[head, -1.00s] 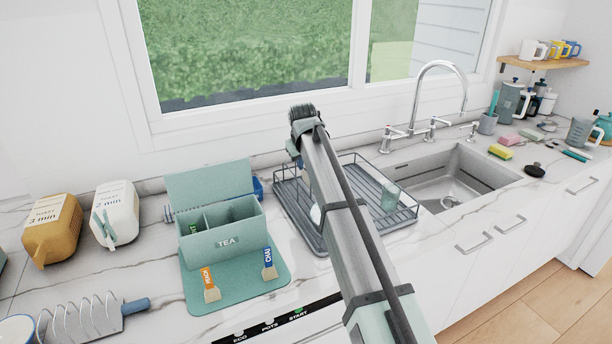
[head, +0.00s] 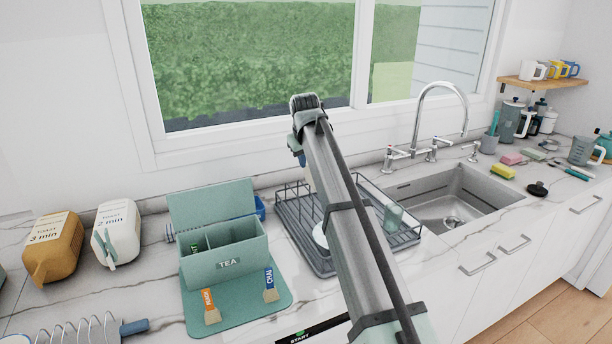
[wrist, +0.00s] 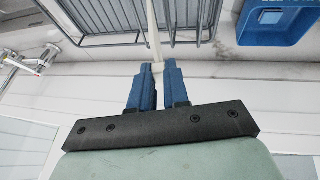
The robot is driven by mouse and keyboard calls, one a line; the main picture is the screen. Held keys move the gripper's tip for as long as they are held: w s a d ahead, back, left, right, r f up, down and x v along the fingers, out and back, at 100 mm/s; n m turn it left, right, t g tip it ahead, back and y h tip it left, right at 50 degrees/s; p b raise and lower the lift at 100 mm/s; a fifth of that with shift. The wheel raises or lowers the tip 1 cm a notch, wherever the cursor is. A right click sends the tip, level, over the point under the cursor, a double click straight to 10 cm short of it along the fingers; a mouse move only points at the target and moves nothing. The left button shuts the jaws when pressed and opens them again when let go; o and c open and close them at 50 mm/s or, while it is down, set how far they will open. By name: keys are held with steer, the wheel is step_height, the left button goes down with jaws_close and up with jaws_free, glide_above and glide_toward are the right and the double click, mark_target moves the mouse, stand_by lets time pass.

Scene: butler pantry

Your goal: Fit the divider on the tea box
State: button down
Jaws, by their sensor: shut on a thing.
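The green tea box (head: 196,273) stands on a green mat (head: 245,307) at the left of the dish rack, its lid (head: 212,203) raised at the back. One partition and a green-labelled piece show inside it. My gripper (wrist: 158,70) is shut on a thin pale piece, seemingly the divider (wrist: 152,35), seen almost edge-on in the wrist view. In the head view my gripper (head: 299,158) is mostly behind my arm, and a bit of the pale divider (head: 308,175) shows below it. It is raised over the rack, apart from the box.
PEACH (head: 210,306) and CHAI (head: 270,284) tags lie on the mat before the box. The wire dish rack (head: 318,262) also shows in the wrist view (wrist: 95,18). A blue container (wrist: 275,20) is nearby.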

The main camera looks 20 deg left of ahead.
step_height(320, 180, up, 9)
steer(key=s+a+r+m, duration=0.1)
steer(key=s+a, duration=0.1)
steer(key=s, duration=0.9)
steer(key=s+a+r+m, duration=0.1)
steer(key=s, duration=1.1)
steer(key=s+a+f+n+g+y, duration=0.1)
steer(key=s+a+f, duration=0.3)
steer(key=f, duration=0.4)
steer(key=shift+s+a+n+g+y, duration=0.3)
steer(key=shift+s+a+y, duration=0.1)
steer(key=shift+a, duration=0.35)
step_height(320, 180, down, 8)
stand_by(3.4)
